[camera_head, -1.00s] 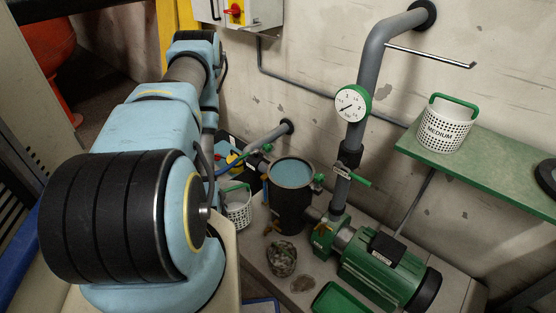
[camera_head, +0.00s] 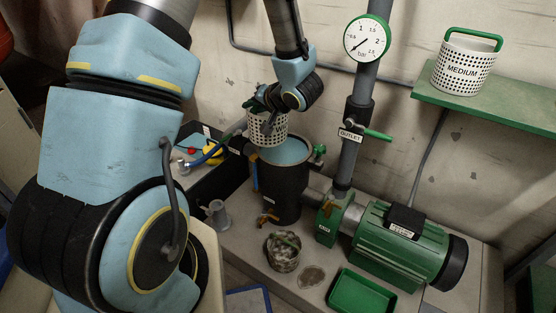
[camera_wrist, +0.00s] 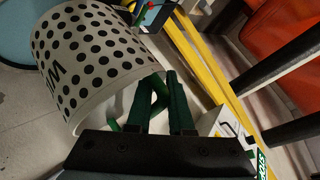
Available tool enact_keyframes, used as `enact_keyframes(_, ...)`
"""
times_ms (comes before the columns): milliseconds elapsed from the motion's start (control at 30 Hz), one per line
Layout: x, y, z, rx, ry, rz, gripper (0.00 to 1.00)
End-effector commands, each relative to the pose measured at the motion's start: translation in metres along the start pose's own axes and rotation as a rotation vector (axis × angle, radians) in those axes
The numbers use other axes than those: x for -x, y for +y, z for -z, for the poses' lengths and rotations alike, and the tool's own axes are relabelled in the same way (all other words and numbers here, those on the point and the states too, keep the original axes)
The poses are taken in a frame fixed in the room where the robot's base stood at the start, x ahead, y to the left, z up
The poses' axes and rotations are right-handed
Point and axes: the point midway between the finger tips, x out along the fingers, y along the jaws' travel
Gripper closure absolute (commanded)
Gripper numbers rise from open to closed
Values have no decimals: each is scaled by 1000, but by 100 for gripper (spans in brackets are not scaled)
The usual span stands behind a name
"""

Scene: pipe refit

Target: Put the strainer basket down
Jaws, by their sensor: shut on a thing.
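My gripper (camera_head: 258,100) is shut on the green handle of a white perforated strainer basket (camera_head: 268,129). The basket hangs over the back left rim of the dark strainer pot (camera_head: 283,188), which has blue water-like content at its open top. I cannot tell how far above the rim the basket is. In the wrist view the basket (camera_wrist: 92,55) lies beyond the fingers, with part of a dark label showing. A dirty, clogged basket (camera_head: 283,252) with a green handle stands on the bench in front of the pot. Another white basket, marked MEDIUM (camera_head: 463,68), stands on the shelf.
A green pump motor (camera_head: 395,243) and the outlet pipe with gauge (camera_head: 367,38) stand right of the pot. A green tray (camera_head: 362,293) lies at the front. A dark box with tools (camera_head: 205,160) is left of the pot. The green shelf (camera_head: 520,112) is at right.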

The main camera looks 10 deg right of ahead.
Motion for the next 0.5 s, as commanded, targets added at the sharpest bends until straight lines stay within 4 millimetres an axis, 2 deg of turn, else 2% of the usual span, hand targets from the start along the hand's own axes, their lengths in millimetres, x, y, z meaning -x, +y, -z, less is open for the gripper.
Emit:
enact_keyframes(33, 12, 19, 2, 7, 2, 3, 100)
enact_keyframes(100, 28, 30, 6, 12, -9, 9, 100)
enact_keyframes(233, 46, 42, 9, 16, -19, 17, 100)
enact_keyframes(333, 47, 51, 4, 14, -24, 19, 100)
enact_keyframes(500, 30, 71, -13, 13, -26, 21, 100)
